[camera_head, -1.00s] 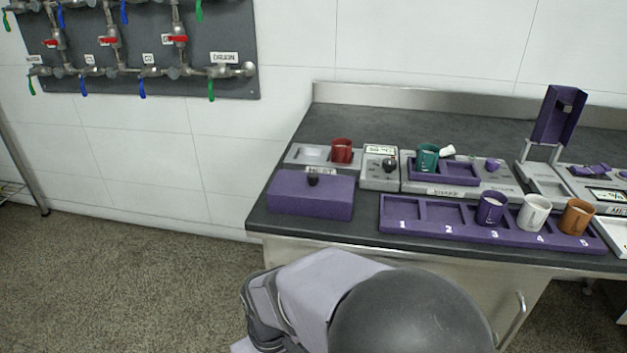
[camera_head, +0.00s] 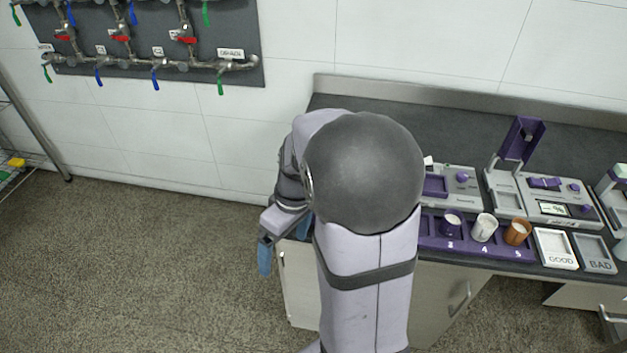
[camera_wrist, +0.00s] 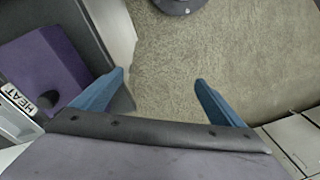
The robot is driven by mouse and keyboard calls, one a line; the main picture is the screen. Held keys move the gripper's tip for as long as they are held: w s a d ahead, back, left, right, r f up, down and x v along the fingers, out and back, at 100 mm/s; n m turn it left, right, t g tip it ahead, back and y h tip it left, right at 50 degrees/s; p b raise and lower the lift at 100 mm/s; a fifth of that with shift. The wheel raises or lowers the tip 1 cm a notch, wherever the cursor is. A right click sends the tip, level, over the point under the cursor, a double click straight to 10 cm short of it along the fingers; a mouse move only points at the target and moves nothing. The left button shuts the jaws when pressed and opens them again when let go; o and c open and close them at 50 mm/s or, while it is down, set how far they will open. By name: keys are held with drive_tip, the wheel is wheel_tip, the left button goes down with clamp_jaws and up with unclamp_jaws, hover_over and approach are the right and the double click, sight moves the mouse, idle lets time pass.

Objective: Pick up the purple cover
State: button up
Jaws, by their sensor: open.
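The purple cover (camera_wrist: 45,60) is a flat-topped purple block with a dark knob. It sits on the dark counter at the left of the wrist view, beside the HEAT label. In the head view my arm hides it. My gripper (camera_wrist: 160,82) is open and empty, with its two blue fingers apart. Between the fingers the wrist view shows floor, and the cover is left of the left finger. In the head view my gripper (camera_head: 284,242) is at the counter's left front edge.
A purple numbered rack (camera_head: 432,241) holds a purple cup (camera_head: 451,226), a white cup (camera_head: 484,229) and an orange-brown cup (camera_head: 517,234). GOOD (camera_head: 556,249) and BAD (camera_head: 595,254) trays stand to its right. Open floor lies left of the counter.

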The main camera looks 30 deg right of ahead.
wheel_tip(320, 180, up, 7)
drive_tip(key=w+d+p, duration=0.2)
drive_tip(key=p, duration=0.3)
drive_tip(key=w+d+n+t, duration=0.1)
drive_tip(key=d, duration=0.3)
drive_tip(key=w+d+f+n+b, duration=0.1)
drive_tip(key=w+d+n, duration=0.1)
drive_tip(key=d, duration=0.2)
drive_tip(key=w+d+f+n+t+y+b, duration=0.1)
drive_tip(key=d+n, duration=0.1)
drive_tip(key=d, duration=0.3)
drive_tip(key=shift+w+f+t, duration=0.1)
drive_tip(key=shift+w+t, duration=0.2)
drive_tip(key=shift+w, duration=0.1)
drive_tip(key=shift+d+p+x, duration=0.1)
drive_tip(key=shift+p+x, duration=0.55)
drive_tip(key=shift+x, duration=1.2)
drive_tip(key=shift+d+p+x, duration=0.15)
drive_tip(key=shift+p+x, duration=0.5)
drive_tip(key=shift+x, duration=1.2)
drive_tip(key=shift+c, duration=0.3)
drive_tip(key=c, duration=1.1)
